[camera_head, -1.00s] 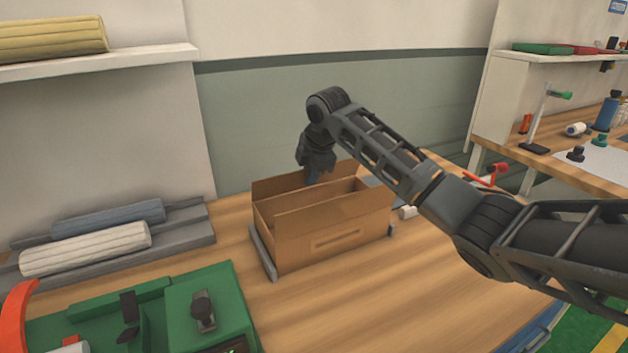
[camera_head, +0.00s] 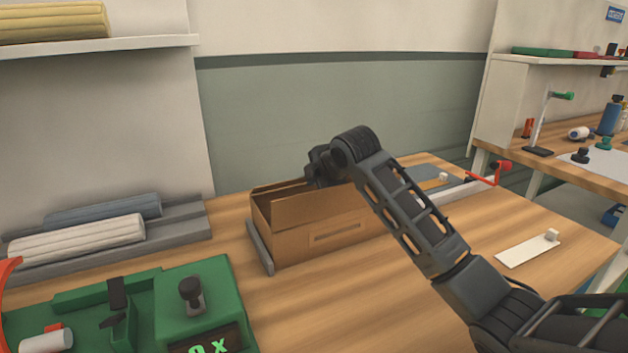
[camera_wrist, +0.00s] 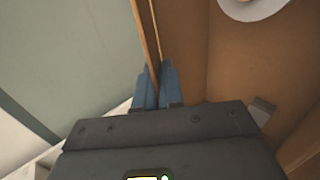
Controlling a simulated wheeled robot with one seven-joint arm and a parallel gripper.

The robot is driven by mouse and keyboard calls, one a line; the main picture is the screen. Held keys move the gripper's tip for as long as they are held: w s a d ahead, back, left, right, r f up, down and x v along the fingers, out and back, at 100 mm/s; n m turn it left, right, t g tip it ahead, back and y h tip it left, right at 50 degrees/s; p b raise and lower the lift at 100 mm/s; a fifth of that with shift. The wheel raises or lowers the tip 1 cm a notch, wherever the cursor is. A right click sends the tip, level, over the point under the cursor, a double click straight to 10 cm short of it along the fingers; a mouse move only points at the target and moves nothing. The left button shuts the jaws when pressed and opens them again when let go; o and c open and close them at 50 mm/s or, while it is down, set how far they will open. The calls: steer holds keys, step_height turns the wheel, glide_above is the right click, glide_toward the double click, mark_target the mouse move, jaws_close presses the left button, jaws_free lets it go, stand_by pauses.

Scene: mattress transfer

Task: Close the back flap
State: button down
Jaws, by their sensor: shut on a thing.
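The open brown cardboard box (camera_head: 350,235) stands on the wooden bench. Its front flap (camera_head: 305,209) stands up toward me. The back flap (camera_head: 280,187) shows as a low strip behind it; its right part is hidden by my arm. My gripper (camera_wrist: 157,85) has its two blue fingers on either side of thin brown cardboard, the back flap (camera_wrist: 146,40), in the wrist view. It is shut on this edge. In the head view, my gripper's dark body is over the box's back side, and its fingertips are hidden.
A green fixture (camera_head: 215,290) stands at front left. Rolls lie on a grey rack (camera_head: 180,232) at left. A grey rail (camera_head: 260,247) is against the box's left side. A white strip (camera_head: 527,250) lies on the right. The bench in front of the box is clear.

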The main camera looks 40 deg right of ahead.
steer(key=c, duration=1.3)
jaws_free()
steer(key=shift+c, duration=0.2)
steer(key=shift+r, duration=0.45)
step_height(320, 180, up, 3)
steer(key=shift+f, duration=0.1)
steer(key=s+d+r, duration=0.7)
steer(key=s+d, duration=0.1)
steer(key=shift+s+r+b, duration=0.15)
steer(key=shift+s+b, duration=0.1)
steer(key=shift+b, duration=0.15)
